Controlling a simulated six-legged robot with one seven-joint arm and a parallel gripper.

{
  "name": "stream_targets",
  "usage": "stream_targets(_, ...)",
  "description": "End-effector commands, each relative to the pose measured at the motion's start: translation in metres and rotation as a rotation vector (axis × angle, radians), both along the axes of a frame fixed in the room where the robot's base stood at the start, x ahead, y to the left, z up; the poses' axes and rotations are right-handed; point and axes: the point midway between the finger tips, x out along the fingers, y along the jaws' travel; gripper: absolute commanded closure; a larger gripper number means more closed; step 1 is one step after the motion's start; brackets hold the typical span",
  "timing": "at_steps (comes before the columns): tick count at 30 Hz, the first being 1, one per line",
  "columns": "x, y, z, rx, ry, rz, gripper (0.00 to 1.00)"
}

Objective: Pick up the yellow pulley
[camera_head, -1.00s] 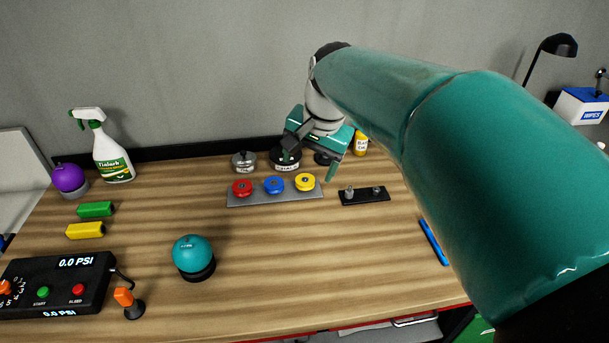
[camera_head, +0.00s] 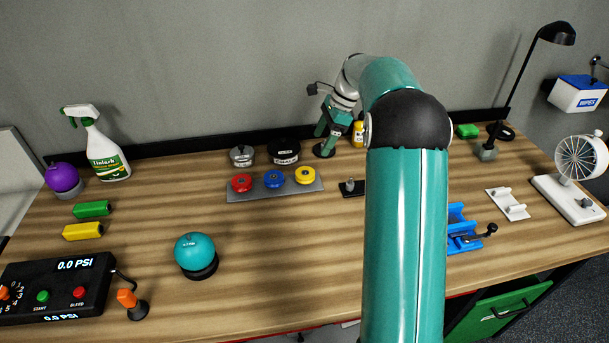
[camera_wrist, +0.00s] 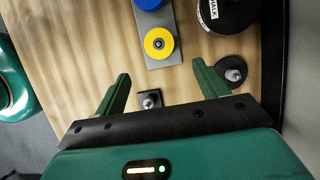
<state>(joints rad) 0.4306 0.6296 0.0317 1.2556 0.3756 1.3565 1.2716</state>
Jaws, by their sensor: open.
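The yellow pulley (camera_head: 305,174) lies at the right end of a grey tray (camera_head: 254,194), beside a blue pulley (camera_head: 273,179) and a red pulley (camera_head: 242,183). In the wrist view the yellow pulley (camera_wrist: 160,43) shows ahead of my gripper (camera_wrist: 162,73), roughly between the lines of its fingers and beyond their tips. The blue pulley (camera_wrist: 149,4) is cut off at the top edge. My gripper (camera_head: 326,137) is open and empty, above the back of the table, to the right of and behind the yellow pulley in the head view. It is not touching the pulley.
A black chalk container (camera_head: 286,152) and a metal pot (camera_head: 243,156) stand behind the tray. A black pegged plate (camera_head: 350,188) lies to its right, partly hidden by my arm. A round pegged base (camera_wrist: 232,73) is near my right finger.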

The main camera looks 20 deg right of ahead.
Motion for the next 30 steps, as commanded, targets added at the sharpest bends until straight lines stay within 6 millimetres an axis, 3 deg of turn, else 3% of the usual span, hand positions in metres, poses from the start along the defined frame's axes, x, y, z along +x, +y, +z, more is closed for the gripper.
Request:
stream_targets(9, 0.006, 0.025, -0.053, 0.000, 0.001, 0.004, 0.27)
stream_targets(16, 0.007, 0.032, -0.069, -0.001, 0.000, 0.004, 0.27)
stream_targets(24, 0.008, 0.046, -0.104, -0.001, 0.000, 0.004, 0.27)
stream_targets(30, 0.009, 0.048, -0.108, -0.001, -0.002, 0.003, 0.27)
